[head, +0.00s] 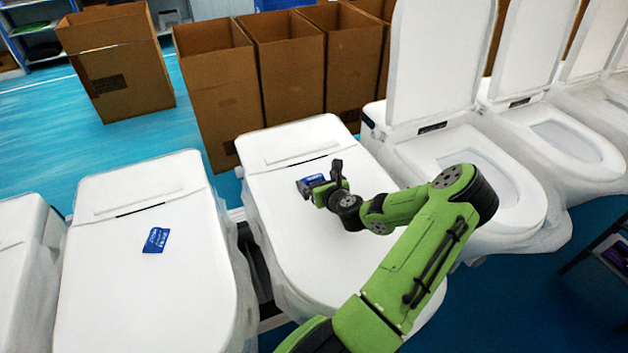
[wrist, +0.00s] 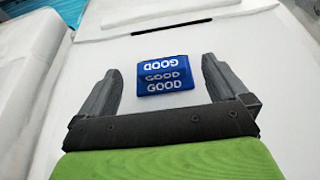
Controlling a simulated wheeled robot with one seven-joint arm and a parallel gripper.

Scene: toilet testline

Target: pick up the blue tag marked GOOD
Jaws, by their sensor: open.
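A blue tag marked GOOD (wrist: 164,77) lies on a closed white toilet lid (wrist: 235,40). In the wrist view it shows between and slightly beyond the two dark fingers of my gripper (wrist: 158,80), which are open with a gap on each side of it. In the head view the tag (head: 311,183) is partly hidden by my gripper (head: 322,186), which hangs over the middle toilet's lid (head: 310,240). Whether the fingers touch the lid I cannot tell. A second blue tag (head: 156,240) lies on the closed lid to the left; its text is too small to read.
Toilets with raised lids (head: 440,60) stand to the right. Open cardboard boxes (head: 215,95) stand behind the row, and another box (head: 118,65) stands farther left. Blue floor (head: 40,125) is clear at the left. The lid around the tag is bare.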

